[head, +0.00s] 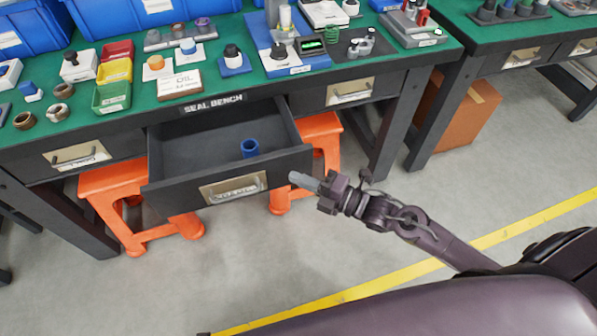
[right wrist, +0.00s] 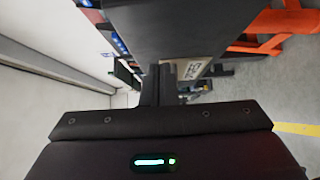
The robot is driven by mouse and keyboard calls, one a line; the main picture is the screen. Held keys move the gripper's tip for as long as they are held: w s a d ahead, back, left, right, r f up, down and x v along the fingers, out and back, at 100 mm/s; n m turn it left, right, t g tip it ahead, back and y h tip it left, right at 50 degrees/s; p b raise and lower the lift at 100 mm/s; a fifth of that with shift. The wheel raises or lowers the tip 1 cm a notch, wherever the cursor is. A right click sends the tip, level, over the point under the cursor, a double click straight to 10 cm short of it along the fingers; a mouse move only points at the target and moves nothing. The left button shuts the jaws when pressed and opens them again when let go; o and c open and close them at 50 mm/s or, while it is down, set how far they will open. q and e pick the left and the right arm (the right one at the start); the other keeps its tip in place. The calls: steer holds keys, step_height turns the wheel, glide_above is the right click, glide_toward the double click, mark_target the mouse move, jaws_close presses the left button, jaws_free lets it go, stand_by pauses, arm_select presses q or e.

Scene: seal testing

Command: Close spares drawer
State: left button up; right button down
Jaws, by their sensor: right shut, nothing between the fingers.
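The spares drawer (head: 165,199) is pulled well out from the middle of the seal bench in the head view. A blue ring-shaped part (head: 250,148) stands inside it. The drawer front has a handle with a label (head: 234,188). My right gripper (head: 297,178) is shut and empty, close to the right end of the drawer front. I cannot tell whether it touches. In the right wrist view the fingers (right wrist: 158,85) point at a large dark panel (right wrist: 180,28), with the label at its lower edge. My left gripper is not in view.
The green bench top (head: 215,88) holds trays, bottles and seal parts. Two other drawers, left (head: 76,157) and right (head: 349,91), look shut. Orange stools (head: 150,243) stand under the bench. A cardboard box (head: 468,113) stands at right. The floor in front is clear.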

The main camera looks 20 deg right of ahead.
steer(key=shift+w, duration=1)
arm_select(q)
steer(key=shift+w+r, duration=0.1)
arm_select(e)
steer(key=shift+w, duration=0.1)
